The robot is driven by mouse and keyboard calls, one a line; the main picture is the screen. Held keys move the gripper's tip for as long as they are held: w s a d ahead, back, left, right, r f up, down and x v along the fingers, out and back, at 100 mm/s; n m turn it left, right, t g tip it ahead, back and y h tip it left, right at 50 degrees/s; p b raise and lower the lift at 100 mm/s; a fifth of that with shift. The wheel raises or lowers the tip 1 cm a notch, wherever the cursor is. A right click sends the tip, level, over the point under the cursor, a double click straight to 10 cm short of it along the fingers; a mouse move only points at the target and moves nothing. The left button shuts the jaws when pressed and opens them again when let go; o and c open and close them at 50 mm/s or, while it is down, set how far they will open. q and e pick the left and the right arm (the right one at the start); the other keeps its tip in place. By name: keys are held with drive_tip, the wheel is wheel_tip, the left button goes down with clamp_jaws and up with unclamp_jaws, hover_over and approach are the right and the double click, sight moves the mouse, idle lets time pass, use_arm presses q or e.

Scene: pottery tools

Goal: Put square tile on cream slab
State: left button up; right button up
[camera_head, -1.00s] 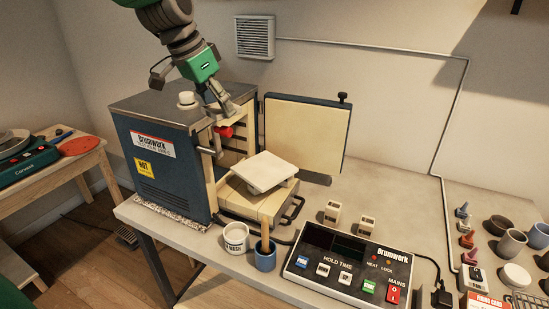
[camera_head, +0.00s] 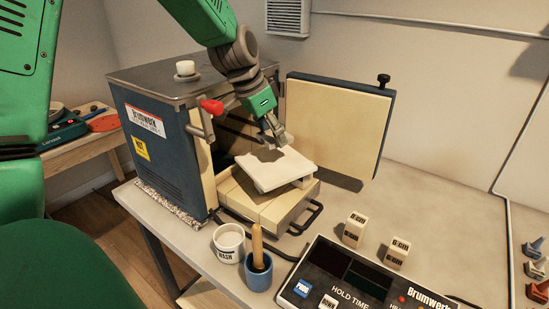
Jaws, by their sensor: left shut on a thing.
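The cream slab (camera_head: 278,177) lies raised on small supports over the pulled-out shelf in front of the kiln, a little right of the picture's middle left. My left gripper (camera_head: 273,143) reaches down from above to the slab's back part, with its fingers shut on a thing. A small brownish patch under the fingertips seems to be the square tile (camera_head: 267,155). It is mostly hidden, and I cannot tell whether it touches the slab. My right gripper is not in view.
The blue kiln (camera_head: 165,155) has a red-tipped lever (camera_head: 211,106); its door (camera_head: 335,120) stands open behind the slab. A white wash cup (camera_head: 229,243), a blue cup (camera_head: 258,273) with a wooden handle, small blocks (camera_head: 354,230) and a control box (camera_head: 350,275) stand in front.

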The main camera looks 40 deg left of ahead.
sight(277, 161)
use_arm(q)
drive_tip(key=shift+s+d+f, duration=0.1)
drive_tip(key=shift+d+f, duration=0.2)
drive_tip(key=shift+f, duration=0.25)
drive_tip(key=shift+d+f, duration=0.25)
drive_tip(key=shift+f, duration=0.25)
drive_tip(key=f, duration=0.3)
drive_tip(key=shift+a+f, duration=0.15)
drive_tip(key=shift+a, duration=0.1)
drive_tip(key=shift+a+f, duration=0.1)
drive_tip(key=shift+a, duration=0.25)
drive_tip(key=o, duration=1.2)
drive_tip(key=shift+d, duration=0.35)
drive_tip(key=shift+r, duration=0.3)
drive_tip(key=v, duration=1)
drive_tip(key=shift+s+a+r, duration=0.1)
drive_tip(key=shift+a+r, duration=0.05)
drive_tip(key=shift+a, duration=0.05)
drive_tip(key=shift+s+d+r, duration=0.15)
drive_tip(key=shift+s+r, duration=0.1)
drive_tip(key=shift+r, duration=0.35)
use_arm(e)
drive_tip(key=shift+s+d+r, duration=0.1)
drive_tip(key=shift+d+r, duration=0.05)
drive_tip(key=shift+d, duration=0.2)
use_arm(q)
drive_tip(key=shift+a+p, duration=0.2)
drive_tip(key=shift+p, duration=0.1)
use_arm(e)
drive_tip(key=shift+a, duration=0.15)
